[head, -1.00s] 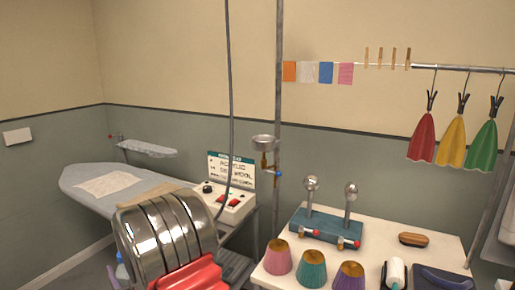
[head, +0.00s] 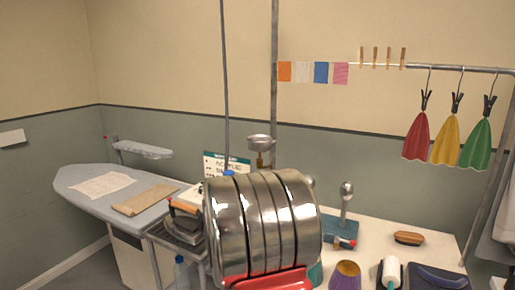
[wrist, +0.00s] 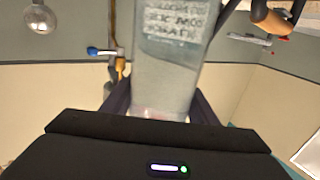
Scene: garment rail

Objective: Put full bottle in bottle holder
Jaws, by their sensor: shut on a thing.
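In the wrist view, a clear, greyish bottle (wrist: 168,65) with pale lettering stands between the jaws of my gripper (wrist: 160,108). My gripper is shut on it. In the head view my gripper is hidden behind my own shiny arm; a small blue piece above the arm may be part of the bottle. A round metal cup (head: 262,143) on the upright pole, with brass below it, looks like the bottle holder. The wrist view shows a blue-handled brass valve (wrist: 103,51) left of the bottle, apart from it. The bottle's ends are not clearly visible.
The ironing board (head: 75,190) is at left, with an iron (head: 184,222) beside it. Another bottle (head: 181,270) stands low there. The white table (head: 440,248) at right holds a brush (head: 408,238) and a purple cone (head: 346,275). A pole (head: 274,80) rises behind my arm.

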